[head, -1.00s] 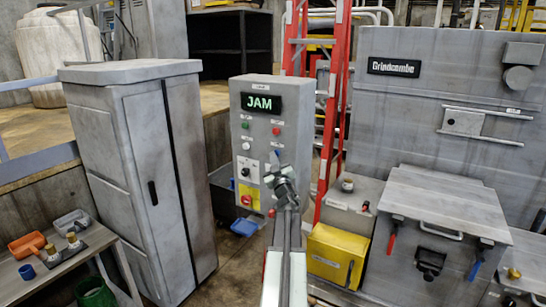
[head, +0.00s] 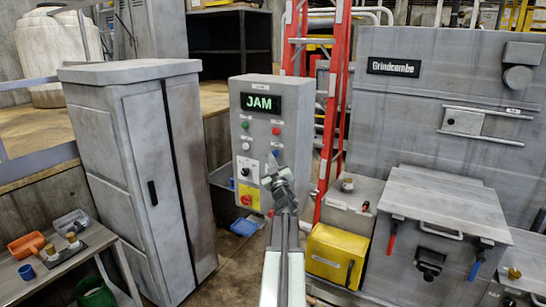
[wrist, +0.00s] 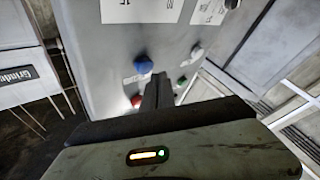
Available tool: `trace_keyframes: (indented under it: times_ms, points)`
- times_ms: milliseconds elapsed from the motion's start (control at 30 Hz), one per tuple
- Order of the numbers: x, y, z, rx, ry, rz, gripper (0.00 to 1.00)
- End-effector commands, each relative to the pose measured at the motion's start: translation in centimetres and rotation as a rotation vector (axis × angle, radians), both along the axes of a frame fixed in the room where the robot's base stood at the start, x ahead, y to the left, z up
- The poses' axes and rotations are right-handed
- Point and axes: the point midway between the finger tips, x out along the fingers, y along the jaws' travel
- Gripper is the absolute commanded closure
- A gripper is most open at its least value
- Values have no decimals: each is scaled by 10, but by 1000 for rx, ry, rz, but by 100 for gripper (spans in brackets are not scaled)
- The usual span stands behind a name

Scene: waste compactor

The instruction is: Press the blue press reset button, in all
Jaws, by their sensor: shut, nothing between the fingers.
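The blue button (wrist: 143,65) shows on the grey panel face in the wrist view. In the head view the blue button (head: 276,153) is a small spot just above my gripper. My gripper (head: 272,166) is in front of the panel's lower right part, with its fingers shut and empty. In the wrist view the dark fingertips (wrist: 160,78) lie just right of and below the blue button in the picture. I cannot tell how far they are from the panel. The control panel (head: 240,120) stands upright with a green "JAM" on its display (head: 262,103).
A red button (wrist: 136,101), a green button (wrist: 182,79) and a white button (wrist: 196,52) are close around the fingertips. A red ladder (head: 334,110) and a yellow box (head: 335,255) stand right of the panel. A grey cabinet (head: 140,170) stands left.

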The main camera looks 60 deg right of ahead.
Motion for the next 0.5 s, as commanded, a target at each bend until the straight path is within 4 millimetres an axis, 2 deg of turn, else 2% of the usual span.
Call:
trace_keyframes:
  times_ms: [167, 500]
  points:
    - [0, 6, 0, -1, 0, 1, 100]
    - [0, 40, 0, 0, 0, 2, 100]
